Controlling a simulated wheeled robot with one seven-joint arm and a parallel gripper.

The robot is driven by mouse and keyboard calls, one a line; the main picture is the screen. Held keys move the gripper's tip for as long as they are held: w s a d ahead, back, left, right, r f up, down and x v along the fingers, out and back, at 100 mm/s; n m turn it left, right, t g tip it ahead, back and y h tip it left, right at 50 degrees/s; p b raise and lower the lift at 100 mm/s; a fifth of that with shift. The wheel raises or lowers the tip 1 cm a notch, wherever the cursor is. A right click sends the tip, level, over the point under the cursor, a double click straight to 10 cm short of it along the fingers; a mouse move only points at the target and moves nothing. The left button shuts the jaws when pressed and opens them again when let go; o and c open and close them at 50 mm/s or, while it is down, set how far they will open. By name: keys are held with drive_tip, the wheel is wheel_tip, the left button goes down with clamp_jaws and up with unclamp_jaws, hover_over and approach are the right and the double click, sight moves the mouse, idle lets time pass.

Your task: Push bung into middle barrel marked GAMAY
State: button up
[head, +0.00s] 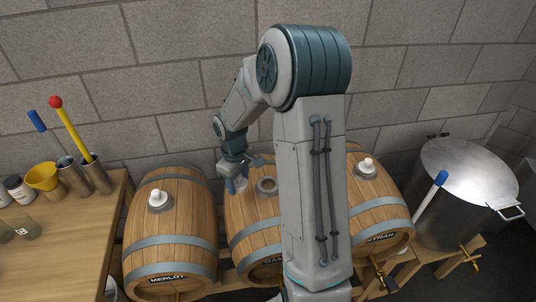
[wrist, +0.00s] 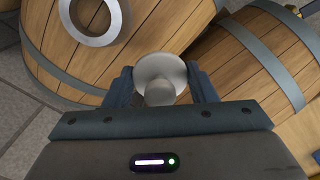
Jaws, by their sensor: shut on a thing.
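The middle barrel (head: 240,219) lies between two others, its label partly hidden by my arm, with "GA" readable. A grey metal ring (head: 259,187) around its open bung hole shows on top; the ring also shows at the upper left of the wrist view (wrist: 73,31). My gripper (head: 239,184) is over the left part of the middle barrel, to the left of the ring. In the wrist view my gripper (wrist: 162,88) is shut on the pale bung (wrist: 160,70), which is apart from the ring and outside the hole.
A wooden table (head: 70,250) with pots, a yellow funnel (head: 43,177) and tools stands left. A steel pot (head: 455,215) stands right. A block wall is behind.

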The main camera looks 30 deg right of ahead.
sight(268, 177)
drive_tip(key=s+d+r+n+p, duration=0.25)
drive_tip(key=d+r+n, duration=0.35)
drive_tip(key=d+n, duration=0.5)
wheel_tip(268, 177, down, 6)
drive_tip(key=w+a+n+b, duration=0.1)
drive_tip(key=n+b, duration=0.1)
drive_tip(key=b, duration=0.2)
drive_tip(key=shift+a+f, duration=0.2)
drive_tip(key=shift+a, duration=0.2)
drive_tip(key=shift+f+b, duration=0.7)
drive_tip(key=shift+f, duration=0.15)
idle(1.8)
